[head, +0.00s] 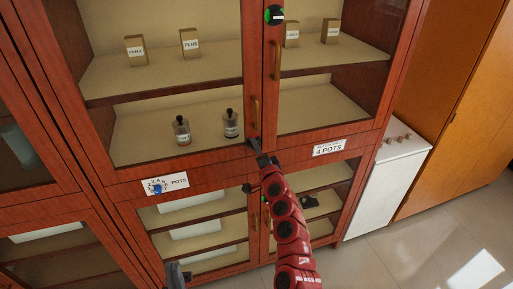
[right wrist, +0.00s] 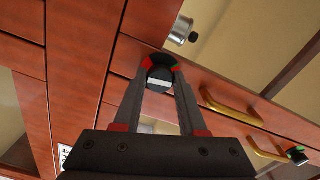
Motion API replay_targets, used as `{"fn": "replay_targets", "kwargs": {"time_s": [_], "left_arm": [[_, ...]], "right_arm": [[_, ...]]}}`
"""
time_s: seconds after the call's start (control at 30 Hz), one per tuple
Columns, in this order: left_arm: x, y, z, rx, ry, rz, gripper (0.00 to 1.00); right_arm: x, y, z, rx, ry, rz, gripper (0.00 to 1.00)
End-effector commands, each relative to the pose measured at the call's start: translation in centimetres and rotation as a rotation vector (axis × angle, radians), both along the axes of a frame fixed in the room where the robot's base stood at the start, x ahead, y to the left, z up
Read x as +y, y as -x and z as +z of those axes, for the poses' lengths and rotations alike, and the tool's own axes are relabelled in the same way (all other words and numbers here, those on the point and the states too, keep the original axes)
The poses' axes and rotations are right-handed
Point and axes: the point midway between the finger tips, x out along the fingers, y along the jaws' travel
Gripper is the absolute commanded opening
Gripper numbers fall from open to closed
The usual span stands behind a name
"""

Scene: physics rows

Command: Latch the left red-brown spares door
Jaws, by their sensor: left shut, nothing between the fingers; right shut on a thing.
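The red-brown cabinet has an upper left glass door (head: 180,157) and an upper right one, both looking flush with the frame. My right gripper (head: 264,158) is at the bottom of the seam between them. In the right wrist view it (right wrist: 160,70) is shut on a round black knob (right wrist: 160,78) with a white bar. Red patches show beside the knob; I cannot tell whether they belong to it or to the fingertips. A similar knob (head: 275,15) with green sits at the top of the seam. My left gripper (head: 179,272) is low at the bottom edge, shut and empty.
Brass handles (head: 277,60) (right wrist: 232,105) stand out near the seam. Lower doors have a green-marked knob (head: 247,188). Labels (head: 165,184) sit on the rail. Bottles (head: 182,130) and small boxes stand inside. A white unit (head: 385,185) is at right; floor there is clear.

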Motion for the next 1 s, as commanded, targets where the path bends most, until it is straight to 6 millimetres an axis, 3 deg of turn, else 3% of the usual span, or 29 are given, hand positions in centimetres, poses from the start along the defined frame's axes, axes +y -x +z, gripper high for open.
{"fn": "replay_targets", "kwargs": {"time_s": [0.4,0.93,0.97,1.0], "left_arm": [[0.0,0.0,0.24,0.0,0.0,0.0,0.0],[0.0,0.01,0.26,0.0,0.0,0.0,0.0],[0.0,0.01,0.26,0.0,0.0,0.0,0.0],[0.0,0.0,0.25,0.0,0.0,0.0,0.0]], "right_arm": [[0.0,0.0,-0.05,0.054,-0.161,0.001,0.0],[-0.02,0.0,-0.09,0.06,-0.18,0.0,0.0],[-0.02,0.0,-0.09,0.06,-0.18,0.0,0.46],[-0.02,0.0,-0.09,0.059,-0.179,0.0,0.53]]}}
